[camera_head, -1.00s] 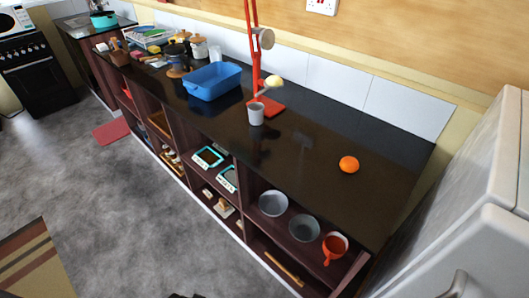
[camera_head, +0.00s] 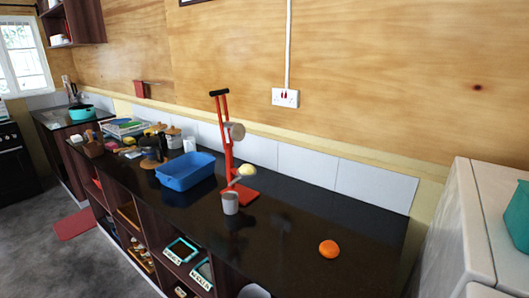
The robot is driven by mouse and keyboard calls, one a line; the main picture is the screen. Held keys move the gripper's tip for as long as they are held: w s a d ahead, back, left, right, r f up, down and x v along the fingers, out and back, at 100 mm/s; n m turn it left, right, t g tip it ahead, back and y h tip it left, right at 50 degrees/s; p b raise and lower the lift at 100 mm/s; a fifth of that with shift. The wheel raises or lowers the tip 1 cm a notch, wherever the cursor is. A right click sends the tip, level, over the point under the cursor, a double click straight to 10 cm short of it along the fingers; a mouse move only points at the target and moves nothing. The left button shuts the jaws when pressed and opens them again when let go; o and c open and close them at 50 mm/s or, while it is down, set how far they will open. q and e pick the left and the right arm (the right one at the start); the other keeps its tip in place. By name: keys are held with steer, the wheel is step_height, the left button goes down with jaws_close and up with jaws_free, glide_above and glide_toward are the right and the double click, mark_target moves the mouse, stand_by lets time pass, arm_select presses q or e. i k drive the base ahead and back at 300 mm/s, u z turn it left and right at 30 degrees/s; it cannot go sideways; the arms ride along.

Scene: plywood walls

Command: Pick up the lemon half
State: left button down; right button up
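A pale yellow rounded piece, which looks like the lemon half (camera_head: 247,171), sits on the grey strainer arm of a red hand press (camera_head: 228,140). The press stands upright on the dark countertop, its lever raised, with a grey round part above the yellow piece. A grey cup (camera_head: 230,203) stands just in front of and below it. The cut face of the lemon half cannot be made out.
A blue basin (camera_head: 187,171) stands left of the press. An orange (camera_head: 329,249) lies on the dark countertop (camera_head: 285,232) to the right, with clear room between. White appliances (camera_head: 450,240) bound the right side. Several jars and dishes crowd the counter's far left.

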mark_target(247, 169)
steer(key=u, duration=1.6)
steer(key=i, duration=0.95)
steer(key=z, duration=2.9)
